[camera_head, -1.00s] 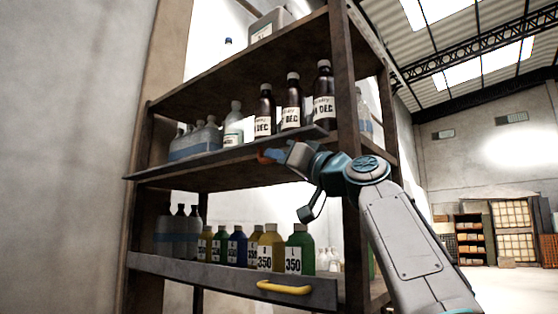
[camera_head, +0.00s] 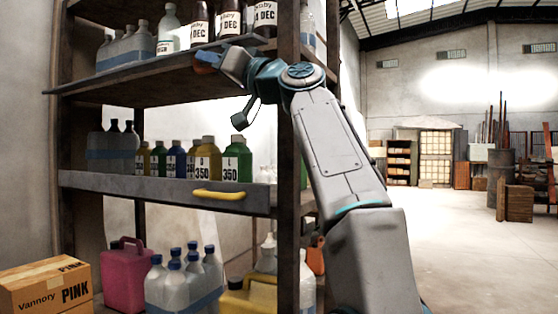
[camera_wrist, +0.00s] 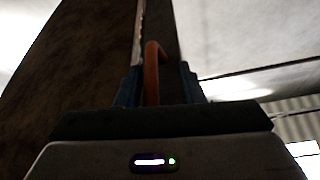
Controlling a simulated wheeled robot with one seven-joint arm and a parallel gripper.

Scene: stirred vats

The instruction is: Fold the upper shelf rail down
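The upper shelf rail (camera_head: 140,78) is a long dark board along the front of the upper shelf. It leans outward, and I see it almost edge-on in the head view. Its orange handle (camera_head: 207,57) is at my gripper (camera_head: 212,58). In the wrist view the handle (camera_wrist: 151,75) stands between the two dark blue fingers of my gripper (camera_wrist: 160,85), close to the left finger. A gap shows between the handle and the right finger. The broad dark rail surface (camera_wrist: 85,60) fills the left of the wrist view.
Brown bottles (camera_head: 231,20) and clear bottles (camera_head: 128,45) stand behind the upper rail. The lower rail (camera_head: 120,184) is upright with a yellow handle (camera_head: 218,194), before several coloured bottles. A carton (camera_head: 45,288) and pink jug (camera_head: 124,272) stand below. Open floor lies right.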

